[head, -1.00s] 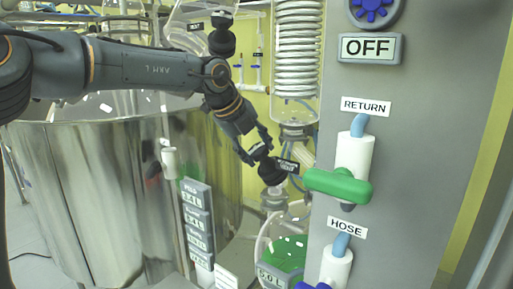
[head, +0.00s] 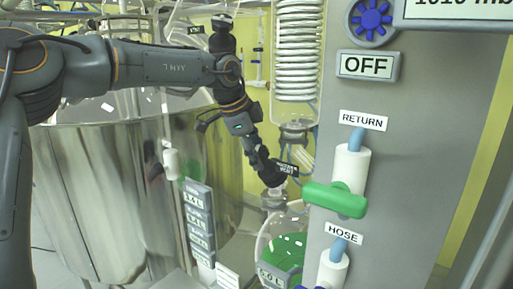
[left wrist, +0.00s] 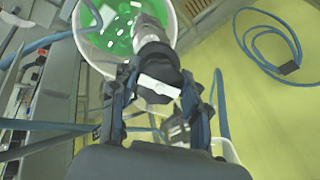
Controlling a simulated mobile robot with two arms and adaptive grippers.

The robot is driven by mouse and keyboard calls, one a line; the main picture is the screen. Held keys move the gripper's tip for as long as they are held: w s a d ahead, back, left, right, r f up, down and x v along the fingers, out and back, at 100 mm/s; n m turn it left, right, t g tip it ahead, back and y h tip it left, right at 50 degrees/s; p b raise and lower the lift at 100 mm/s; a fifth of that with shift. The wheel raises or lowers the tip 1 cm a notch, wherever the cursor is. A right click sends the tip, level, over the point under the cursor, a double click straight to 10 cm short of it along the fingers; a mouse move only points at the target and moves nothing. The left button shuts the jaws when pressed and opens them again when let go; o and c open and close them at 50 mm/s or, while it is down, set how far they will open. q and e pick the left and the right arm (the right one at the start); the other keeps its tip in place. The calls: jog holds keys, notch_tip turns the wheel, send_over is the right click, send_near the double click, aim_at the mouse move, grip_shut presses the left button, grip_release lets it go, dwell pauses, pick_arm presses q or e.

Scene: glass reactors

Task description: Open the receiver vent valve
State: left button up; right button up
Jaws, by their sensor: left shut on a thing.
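The pale neck below leads to the green-filled receiver (left wrist: 82,38). The gripper hides part of the handle, and I cannot tell how far it is turned. My right gripper is not in view.
A grey panel (head: 420,170) stands close on the right, with a green RETURN handle (head: 335,199) sticking out near my left gripper. A large steel vessel (head: 95,200) is on the left. A glass coil condenser (head: 296,50) hangs above. Blue hoses (left wrist: 245,40) lie around.

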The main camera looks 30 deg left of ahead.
pick_arm(q)
jog(key=n+g+p, duration=0.1)
jog(key=n+p, duration=0.1)
jog(key=n, duration=0.3)
jog(key=shift+s+h, duration=0.1)
jog(key=shift+h, duration=0.2)
jog(key=shift+f+n+h+p, duration=0.15)
jog(key=shift+n+h+p, duration=0.15)
jog(key=shift+n+p, duration=0.85)
jog(key=shift+n+g, duration=0.3)
jog(key=shift+n, duration=0.15)
jog(key=shift+s+f+b, duration=0.1)
jog(key=shift+b, duration=0.2)
jog(key=o, duration=1.2)
jog(key=shift+c, duration=0.2)
jog(key=shift+r, duration=0.2)
jog(key=v, duration=1.1)
jog(key=shift+r, duration=0.35)
